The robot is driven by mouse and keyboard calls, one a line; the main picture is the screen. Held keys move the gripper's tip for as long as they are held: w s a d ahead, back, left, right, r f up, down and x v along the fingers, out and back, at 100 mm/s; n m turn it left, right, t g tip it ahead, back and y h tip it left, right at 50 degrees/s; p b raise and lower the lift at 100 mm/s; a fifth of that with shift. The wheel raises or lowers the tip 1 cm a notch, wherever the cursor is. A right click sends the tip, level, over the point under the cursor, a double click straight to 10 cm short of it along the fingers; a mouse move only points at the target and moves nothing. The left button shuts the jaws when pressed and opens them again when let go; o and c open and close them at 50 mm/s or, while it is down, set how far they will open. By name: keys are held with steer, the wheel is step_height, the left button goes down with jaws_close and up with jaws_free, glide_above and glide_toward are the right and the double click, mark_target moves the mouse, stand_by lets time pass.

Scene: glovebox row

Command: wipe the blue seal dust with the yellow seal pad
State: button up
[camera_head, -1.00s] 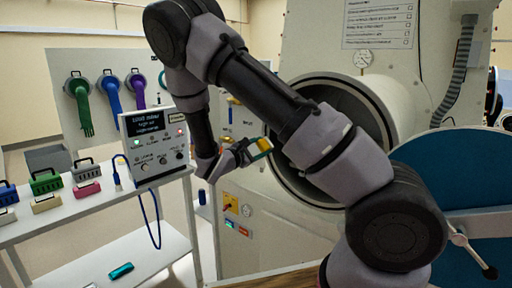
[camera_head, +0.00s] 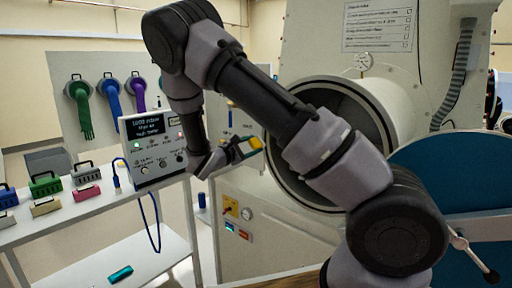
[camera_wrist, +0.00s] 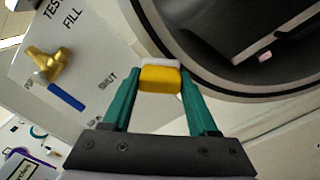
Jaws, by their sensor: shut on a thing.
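My gripper (camera_head: 238,150) is shut on the yellow seal pad (camera_head: 255,143) in front of the left rim of the round port (camera_head: 285,172). In the wrist view, the teal fingers of my gripper (camera_wrist: 161,92) hold the pad (camera_wrist: 161,79) between their tips; it is yellow with a pale top layer. The port's dark ring (camera_wrist: 150,45) lies just beyond and to the right of the pad. I cannot tell whether the pad touches it. I cannot make out any blue dust in either view; my arm covers part of the port in the head view.
A control box (camera_head: 152,147) with a hanging blue cable stands on the white shelf (camera_head: 95,213) at left, beside several small coloured cases. The large blue round door (camera_head: 470,170) stands open at right. A brass valve with a blue handle (camera_wrist: 66,96) is left of my gripper.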

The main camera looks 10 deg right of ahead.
mark_target(262, 144)
steer(key=shift+d+r, duration=0.15)
steer(key=shift+r, duration=0.5)
steer(key=shift+s+d, duration=0.6)
steer(key=shift+s, duration=0.2)
steer(key=shift+s+d, duration=0.6)
steer(key=shift+s, duration=0.2)
steer(key=v, duration=0.6)
steer(key=shift+a, duration=0.15)
steer(key=shift+v, duration=1.4)
